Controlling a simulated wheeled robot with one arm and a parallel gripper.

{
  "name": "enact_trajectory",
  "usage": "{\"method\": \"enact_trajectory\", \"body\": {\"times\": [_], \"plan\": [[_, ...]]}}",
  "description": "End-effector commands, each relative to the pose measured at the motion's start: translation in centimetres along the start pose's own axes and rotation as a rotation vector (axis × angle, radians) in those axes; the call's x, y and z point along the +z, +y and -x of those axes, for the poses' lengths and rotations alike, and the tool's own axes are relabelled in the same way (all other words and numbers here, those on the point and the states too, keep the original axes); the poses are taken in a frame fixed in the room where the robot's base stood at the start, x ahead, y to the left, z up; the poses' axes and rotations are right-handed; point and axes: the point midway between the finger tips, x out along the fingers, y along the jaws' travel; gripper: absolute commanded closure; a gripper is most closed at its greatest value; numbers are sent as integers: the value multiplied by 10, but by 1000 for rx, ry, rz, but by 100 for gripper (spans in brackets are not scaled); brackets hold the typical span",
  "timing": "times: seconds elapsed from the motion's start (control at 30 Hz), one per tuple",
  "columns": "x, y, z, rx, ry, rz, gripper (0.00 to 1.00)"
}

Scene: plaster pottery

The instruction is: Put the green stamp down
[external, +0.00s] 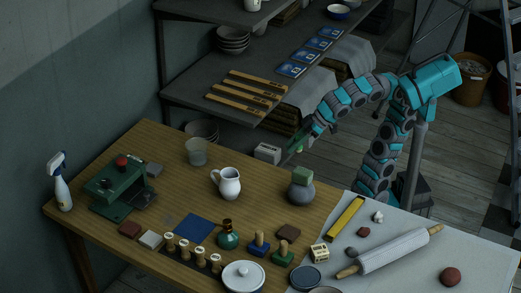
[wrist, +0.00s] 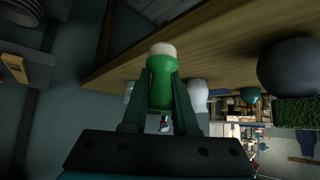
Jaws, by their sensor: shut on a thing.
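My gripper (wrist: 160,70) is shut on the green stamp (wrist: 160,90), a green piece with a pale end, in the wrist view. In the external view my gripper (external: 296,148) is at the far edge of the wooden table (external: 140,150), right of a small white box; the stamp there is small and partly hidden. The table top fills the upper right of the wrist view; whether the stamp touches anything cannot be told. Another stamp with a green base and wooden knob (external: 283,252) stands near the table's front.
A grey pot (external: 300,193) with a green block on top and a white pitcher (external: 228,184) stand near the gripper. The white box (external: 267,153) is at the far edge. Bare wood lies around the pitcher.

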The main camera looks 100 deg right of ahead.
Motion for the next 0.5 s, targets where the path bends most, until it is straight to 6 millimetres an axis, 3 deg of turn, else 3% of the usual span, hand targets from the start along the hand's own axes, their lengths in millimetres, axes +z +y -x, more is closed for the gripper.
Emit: {"method": "enact_trajectory", "body": {"times": [0.5], "plan": [[-105,-112,-38,-149,-9,148,100]]}}
